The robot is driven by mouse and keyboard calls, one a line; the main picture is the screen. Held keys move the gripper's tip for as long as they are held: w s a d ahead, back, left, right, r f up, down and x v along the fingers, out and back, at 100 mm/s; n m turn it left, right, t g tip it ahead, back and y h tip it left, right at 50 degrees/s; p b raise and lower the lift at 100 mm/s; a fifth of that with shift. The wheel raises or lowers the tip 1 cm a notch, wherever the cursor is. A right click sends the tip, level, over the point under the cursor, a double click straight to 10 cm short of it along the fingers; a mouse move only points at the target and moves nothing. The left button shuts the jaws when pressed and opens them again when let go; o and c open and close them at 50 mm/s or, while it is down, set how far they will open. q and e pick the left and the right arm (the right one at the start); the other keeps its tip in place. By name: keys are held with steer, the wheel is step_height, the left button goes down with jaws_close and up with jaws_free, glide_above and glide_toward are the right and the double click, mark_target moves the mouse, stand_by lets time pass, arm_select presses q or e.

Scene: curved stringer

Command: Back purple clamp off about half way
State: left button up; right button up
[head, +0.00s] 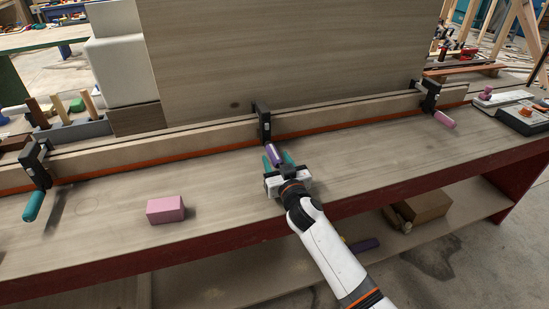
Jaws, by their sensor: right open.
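The purple clamp is the middle one on the long stringer (200,137); its dark body (263,120) stands upright over the stringer. Its purple handle (273,153) points toward me, just above the table. My right gripper (277,158) is open, with its teal-tipped fingers on either side of the purple handle. I cannot tell whether the fingers touch it. My left gripper is not in view. A clamp with a teal handle (34,205) sits at the left, and one with a pink handle (444,119) at the right.
A pink block (165,209) lies on the bench (225,205) left of my right gripper. A large wooden panel (285,50) stands behind the stringer. A grey device (523,117) lies at the far right. The bench front is mostly clear.

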steer(key=shift+x, duration=1.1)
steer(key=c, duration=1)
steer(key=shift+n, duration=2.2)
steer(key=o, duration=1)
steer(key=v, duration=1.2)
steer(key=shift+p, duration=0.35)
